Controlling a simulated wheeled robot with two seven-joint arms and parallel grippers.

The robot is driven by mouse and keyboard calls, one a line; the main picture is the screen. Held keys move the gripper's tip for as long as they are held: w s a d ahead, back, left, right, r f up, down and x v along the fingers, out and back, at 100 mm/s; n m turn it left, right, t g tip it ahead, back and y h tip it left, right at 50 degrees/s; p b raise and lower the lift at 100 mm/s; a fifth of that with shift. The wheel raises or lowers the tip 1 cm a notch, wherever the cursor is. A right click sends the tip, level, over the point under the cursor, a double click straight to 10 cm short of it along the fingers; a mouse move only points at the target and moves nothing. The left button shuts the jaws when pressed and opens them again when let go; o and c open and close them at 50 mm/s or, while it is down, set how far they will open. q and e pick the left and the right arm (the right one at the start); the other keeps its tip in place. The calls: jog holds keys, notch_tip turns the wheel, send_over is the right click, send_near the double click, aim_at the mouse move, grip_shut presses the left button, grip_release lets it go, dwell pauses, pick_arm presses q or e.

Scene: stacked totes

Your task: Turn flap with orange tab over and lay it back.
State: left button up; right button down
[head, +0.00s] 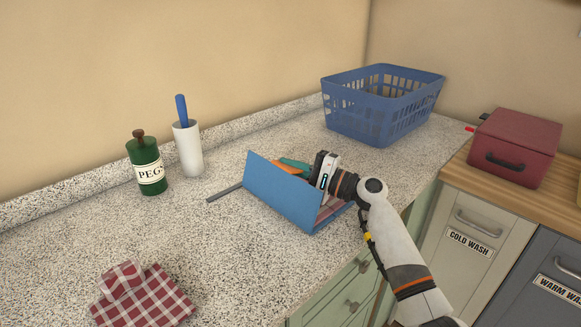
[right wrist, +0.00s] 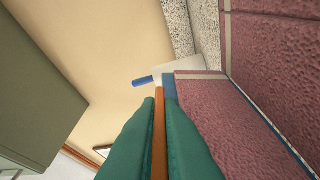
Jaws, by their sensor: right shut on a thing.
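The blue flap (head: 280,190) of a folding board stands up steeply from the counter, tilted. My right gripper (head: 294,164) is at its upper edge, with its teal fingers shut on the orange tab (head: 283,167). In the right wrist view the orange tab (right wrist: 159,130) runs between the two teal fingers (right wrist: 160,125), beside the flap's blue edge (right wrist: 169,88). My left gripper is out of view.
A dark grey strip (head: 224,193) lies left of the flap. A green peg jar (head: 147,166) and a white holder (head: 188,150) with a blue handle stand behind. A folded checked cloth (head: 142,296) lies in front left. A blue basket (head: 365,113) stands back right.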

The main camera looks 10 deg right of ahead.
jog(key=c, duration=1.6)
grip_release()
jog(key=v, duration=1.2)
jog(key=shift+d+f, duration=0.1)
